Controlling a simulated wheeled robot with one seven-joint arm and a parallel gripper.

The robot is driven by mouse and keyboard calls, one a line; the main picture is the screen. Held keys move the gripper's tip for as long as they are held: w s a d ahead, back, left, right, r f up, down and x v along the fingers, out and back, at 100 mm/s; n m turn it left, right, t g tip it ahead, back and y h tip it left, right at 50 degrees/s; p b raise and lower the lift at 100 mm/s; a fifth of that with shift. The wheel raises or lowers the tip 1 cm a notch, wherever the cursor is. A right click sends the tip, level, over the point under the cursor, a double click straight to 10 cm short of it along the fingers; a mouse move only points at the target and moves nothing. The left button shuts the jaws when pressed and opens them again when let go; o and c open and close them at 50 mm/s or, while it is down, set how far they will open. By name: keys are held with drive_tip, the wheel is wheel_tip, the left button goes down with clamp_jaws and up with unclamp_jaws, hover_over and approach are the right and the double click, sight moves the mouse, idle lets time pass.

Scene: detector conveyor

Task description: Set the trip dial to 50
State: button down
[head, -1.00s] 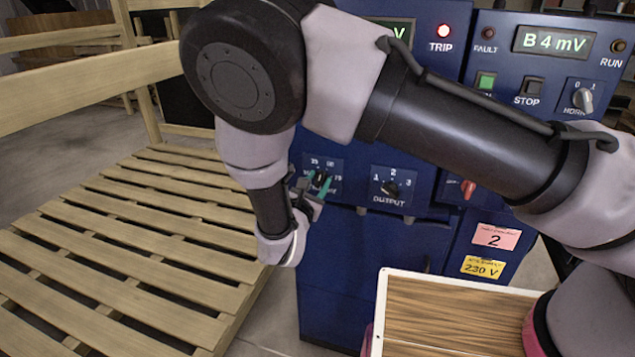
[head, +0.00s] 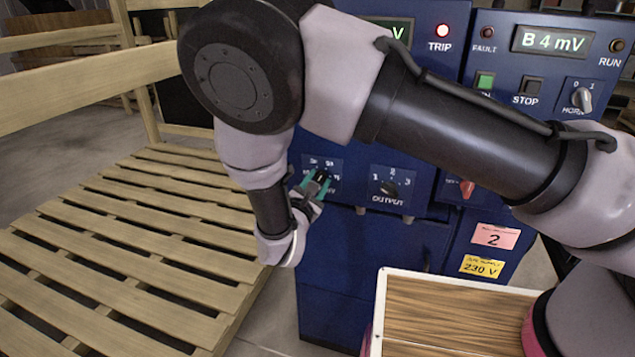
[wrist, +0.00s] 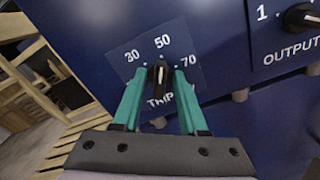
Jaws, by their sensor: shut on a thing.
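The trip dial (wrist: 160,75) is a black knob with a white pointer line on a blue plate marked 30, 50 and 70. In the wrist view the pointer line aims up at the 50 mark. My gripper (wrist: 160,90) has its green fingers on both sides of the knob, shut on it. In the head view my gripper (head: 317,183) is at the trip dial plate (head: 336,166), tilted to the right. The fingers hide part of the plate's lower left and lettering.
The output dial (head: 389,187) sits just right of the trip dial. A slatted wooden pallet (head: 120,240) lies at left, and a wood-topped tray (head: 450,315) stands at front right.

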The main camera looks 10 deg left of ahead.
drive_tip(key=c, duration=0.8)
unclamp_jaws()
drive_tip(key=shift+s, duration=0.15)
drive_tip(key=s, duration=1)
drive_tip(key=shift+s+a, duration=0.3)
drive_tip(key=shift+a, duration=0.1)
